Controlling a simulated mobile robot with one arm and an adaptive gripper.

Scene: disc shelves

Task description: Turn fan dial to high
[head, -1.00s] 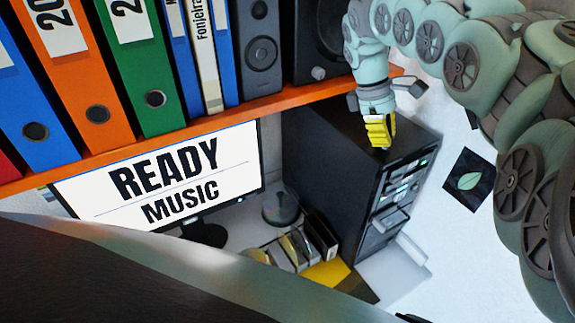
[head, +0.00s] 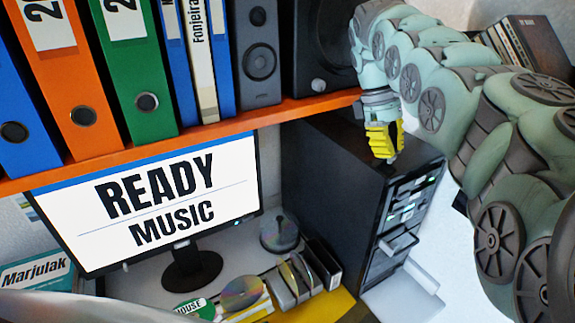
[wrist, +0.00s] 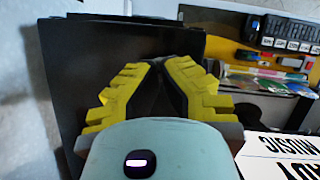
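The black computer tower (head: 335,180) stands under the orange shelf, its front panel (head: 404,205) facing right with small green lights. No fan dial can be made out in either view. My gripper (head: 383,155) has yellow ribbed fingers and hangs pointing down over the tower's top, near its front edge. I cannot tell whether it touches the tower. In the wrist view the yellow fingertips (wrist: 158,64) come together in front of the dark tower (wrist: 100,55), with nothing seen held between them. A white label with dark marks lies on no visible dial.
The orange shelf (head: 210,133) with binders and speakers (head: 260,55) runs close beside my arm. Below it are a monitor (head: 155,205), discs and a disc rack (head: 290,280). A drive tray (head: 398,243) sticks out of the tower front. White wall is at right.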

